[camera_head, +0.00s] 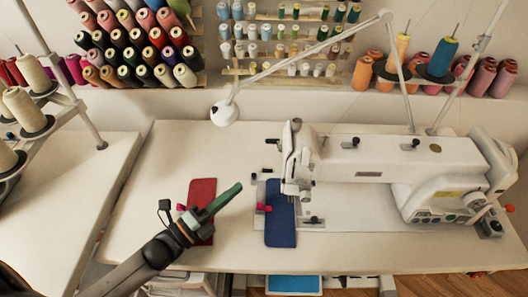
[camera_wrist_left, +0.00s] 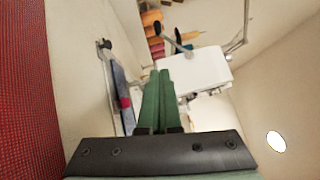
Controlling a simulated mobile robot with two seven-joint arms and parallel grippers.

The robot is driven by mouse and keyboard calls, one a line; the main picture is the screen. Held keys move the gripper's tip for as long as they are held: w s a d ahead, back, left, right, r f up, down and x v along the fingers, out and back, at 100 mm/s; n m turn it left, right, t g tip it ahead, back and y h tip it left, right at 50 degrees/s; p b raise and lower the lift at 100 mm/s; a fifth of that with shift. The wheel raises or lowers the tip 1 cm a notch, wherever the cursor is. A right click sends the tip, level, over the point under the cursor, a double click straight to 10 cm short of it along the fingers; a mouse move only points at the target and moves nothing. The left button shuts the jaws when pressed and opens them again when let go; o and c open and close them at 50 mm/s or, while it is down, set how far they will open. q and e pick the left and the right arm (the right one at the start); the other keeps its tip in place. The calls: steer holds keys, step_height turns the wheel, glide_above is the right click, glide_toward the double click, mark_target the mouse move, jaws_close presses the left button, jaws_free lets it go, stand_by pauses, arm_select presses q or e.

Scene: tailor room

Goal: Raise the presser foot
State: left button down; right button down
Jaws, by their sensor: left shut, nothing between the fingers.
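A white sewing machine (camera_head: 365,160) stands on the white table. Its head with the needle and presser foot area (camera_head: 297,185) is at the machine's left end; the foot itself is too small to make out. A blue cloth piece (camera_head: 281,228) with a pink clip lies under the head. My left gripper (camera_head: 238,187), with green fingers, is shut and empty, left of the head and apart from it, over a red cloth piece (camera_head: 202,190). In the left wrist view the shut fingers (camera_wrist_left: 160,75) point toward the white machine (camera_wrist_left: 195,68). My right gripper is not in view.
A white lamp (camera_head: 224,112) on a jointed arm hangs behind the machine's head. Thread racks (camera_head: 135,40) line the back wall. A spool stand (camera_head: 35,125) is at the left. The table (camera_head: 145,200) is clear around the red cloth.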

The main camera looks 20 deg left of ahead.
arm_select(q)
steer(key=x, duration=0.9)
steer(key=shift+w+d, duration=0.1)
steer(key=shift+w, duration=0.2)
steer(key=shift+w+a+r, duration=0.1)
steer(key=shift+w+r, duration=0.05)
steer(key=shift+w, duration=0.45)
steer(key=shift+w+a+r, duration=0.1)
steer(key=shift+w, duration=0.5)
steer(key=shift+w+a+r, duration=0.15)
steer(key=shift+w+a, duration=0.1)
steer(key=shift+w, duration=0.6)
